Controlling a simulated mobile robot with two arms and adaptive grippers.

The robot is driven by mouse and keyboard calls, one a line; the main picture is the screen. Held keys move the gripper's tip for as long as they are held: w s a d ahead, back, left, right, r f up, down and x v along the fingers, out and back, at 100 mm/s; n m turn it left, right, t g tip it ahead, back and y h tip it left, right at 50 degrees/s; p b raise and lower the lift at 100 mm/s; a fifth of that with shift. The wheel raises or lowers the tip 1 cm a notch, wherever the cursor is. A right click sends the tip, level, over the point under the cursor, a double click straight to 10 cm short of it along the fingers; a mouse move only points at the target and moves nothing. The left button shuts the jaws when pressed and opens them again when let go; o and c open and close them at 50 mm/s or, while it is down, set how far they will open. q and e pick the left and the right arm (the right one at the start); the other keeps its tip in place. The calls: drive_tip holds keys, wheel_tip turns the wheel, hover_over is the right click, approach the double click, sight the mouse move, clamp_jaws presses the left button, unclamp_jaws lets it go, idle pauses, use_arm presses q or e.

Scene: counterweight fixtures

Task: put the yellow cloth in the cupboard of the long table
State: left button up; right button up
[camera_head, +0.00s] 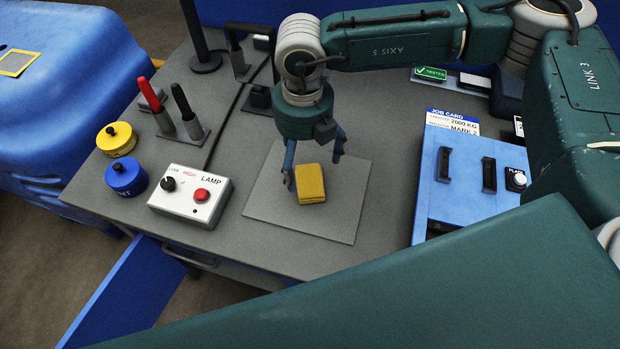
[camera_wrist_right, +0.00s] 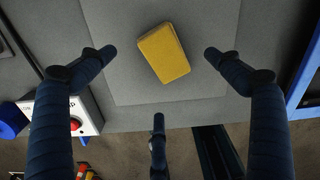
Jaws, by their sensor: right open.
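The yellow cloth (camera_head: 311,186) is a small folded pad lying on a flat grey mat (camera_head: 278,211) on the long table (camera_head: 385,190). It also shows in the wrist view (camera_wrist_right: 164,53). My right gripper (camera_head: 314,168) points down over the cloth with its fingers spread. In the wrist view the cloth lies between the open fingers, apart from them. A blue panel (camera_head: 128,292), which looks like an open cupboard door, stands out from the table's front at lower left. The cupboard's inside is hidden. My left gripper is not in view.
A lamp control box (camera_head: 190,195), yellow (camera_head: 117,139) and blue (camera_head: 126,177) round weights and upright-handled tools stand left of the mat. A blue case (camera_head: 465,180) stands to the right. My green arm link covers the lower right foreground. A handle (camera_head: 190,258) is on the table's front.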

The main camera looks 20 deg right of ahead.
sight(304, 179)
drive_tip(key=shift+f, duration=0.9)
wheel_tip(304, 179, down, 5)
drive_tip(key=p, duration=0.3)
drive_tip(key=shift+a, duration=0.1)
drive_tip(key=shift+f, duration=0.25)
drive_tip(key=c, duration=1.3)
drive_tip(key=shift+r, duration=0.1)
drive_tip(key=shift+c, duration=0.2)
